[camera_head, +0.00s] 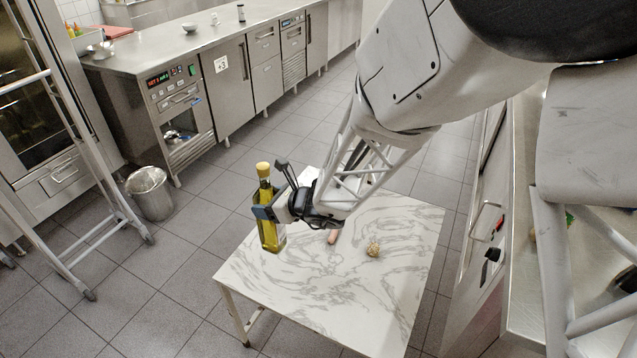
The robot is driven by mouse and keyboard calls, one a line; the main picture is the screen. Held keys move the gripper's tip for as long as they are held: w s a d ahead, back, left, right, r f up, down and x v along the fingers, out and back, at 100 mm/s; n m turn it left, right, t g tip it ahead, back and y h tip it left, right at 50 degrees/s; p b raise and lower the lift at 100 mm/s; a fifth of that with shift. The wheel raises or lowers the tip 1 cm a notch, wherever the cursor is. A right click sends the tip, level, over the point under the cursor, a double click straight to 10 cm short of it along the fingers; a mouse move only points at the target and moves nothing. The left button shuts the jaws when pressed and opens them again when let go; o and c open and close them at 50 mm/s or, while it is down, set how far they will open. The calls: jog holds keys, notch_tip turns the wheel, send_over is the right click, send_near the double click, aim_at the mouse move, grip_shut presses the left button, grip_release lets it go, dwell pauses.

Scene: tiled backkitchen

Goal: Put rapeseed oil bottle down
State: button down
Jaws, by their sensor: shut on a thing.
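The rapeseed oil bottle (270,232) is dark yellow-green glass with a yellow cap and a pale label low on its side. It is upright at the back left part of the marble-patterned table (300,305). My gripper (264,211) is shut on the bottle from the right, around its upper body. Part of the bottle is hidden behind the fingers. I cannot tell whether its base touches the table or hangs just above it.
A small round brownish thing (374,250) and a pinkish long thing (333,237) lie on the table right of the bottle. The front of the table is clear. A metal bin (150,195) stands on the floor at left. A steel counter (150,58) runs along the back.

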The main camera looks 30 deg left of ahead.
aim_at(273, 234)
notch_tip(273, 234, down, 13)
jog(key=shift+r, duration=0.1)
jog(key=shift+w+a, duration=0.1)
jog(key=shift+a, duration=0.1)
dwell(0.5)
jog(key=w+a+f, duration=0.1)
jog(key=w+a, duration=0.8)
jog(key=a, duration=0.3)
jog(key=shift+w+a+f, duration=0.15)
jog(key=shift+w+f, duration=0.05)
jog(key=shift+w, duration=0.15)
jog(key=shift+f, duration=0.1)
jog(key=shift+f, duration=1.8)
jog(key=shift+c, duration=0.8)
grip_release()
